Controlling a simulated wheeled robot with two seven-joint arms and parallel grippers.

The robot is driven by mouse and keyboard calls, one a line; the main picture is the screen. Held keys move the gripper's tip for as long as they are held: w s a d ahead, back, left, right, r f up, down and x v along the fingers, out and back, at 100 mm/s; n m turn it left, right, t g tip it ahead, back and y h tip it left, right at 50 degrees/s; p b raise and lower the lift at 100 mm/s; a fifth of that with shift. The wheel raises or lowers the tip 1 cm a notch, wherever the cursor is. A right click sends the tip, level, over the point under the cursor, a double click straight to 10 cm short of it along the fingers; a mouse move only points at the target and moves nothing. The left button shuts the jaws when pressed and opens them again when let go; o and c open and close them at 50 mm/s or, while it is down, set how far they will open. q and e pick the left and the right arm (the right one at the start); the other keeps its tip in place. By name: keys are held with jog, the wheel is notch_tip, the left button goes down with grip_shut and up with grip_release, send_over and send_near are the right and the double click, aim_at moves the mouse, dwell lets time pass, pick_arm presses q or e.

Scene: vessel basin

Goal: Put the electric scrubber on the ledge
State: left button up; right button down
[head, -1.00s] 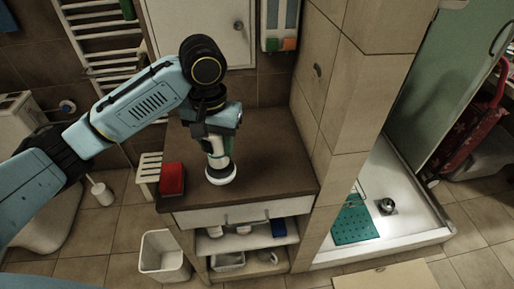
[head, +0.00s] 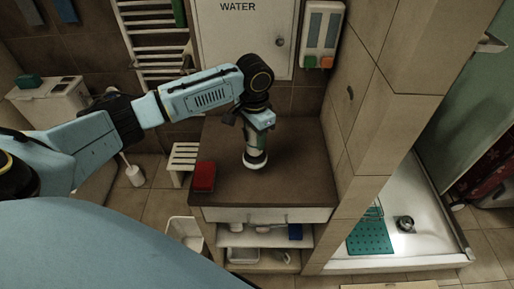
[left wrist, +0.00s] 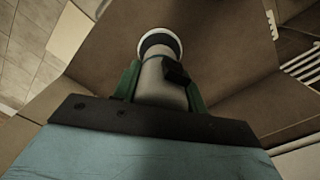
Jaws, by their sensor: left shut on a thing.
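The electric scrubber (head: 254,155) has a pale body and a round white head with a dark face. My left gripper (head: 257,130) is shut around its body and holds it upright, head down, over the brown top of the cabinet, which looks like the ledge (head: 295,182). I cannot tell whether the head touches that surface. In the left wrist view the scrubber (left wrist: 162,72) sits between the green fingers of the left gripper (left wrist: 163,90), with its head pointing away over the brown top (left wrist: 225,50). My right gripper is not in view.
A red box (head: 204,176) stands on the top's left side. A tiled wall (head: 375,130) borders it on the right, and a wall cabinet (head: 245,40) hangs behind. Shelves with several items are below. The top's front and right are clear.

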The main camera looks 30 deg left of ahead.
aim_at(255, 149)
pick_arm(q)
jog(key=shift+f, duration=2.6)
jog(key=shift+f, duration=0.2)
jog(key=o, duration=1)
jog(key=shift+c, duration=0.2)
notch_tip(255, 149, up, 12)
jog(key=shift+r, duration=0.2)
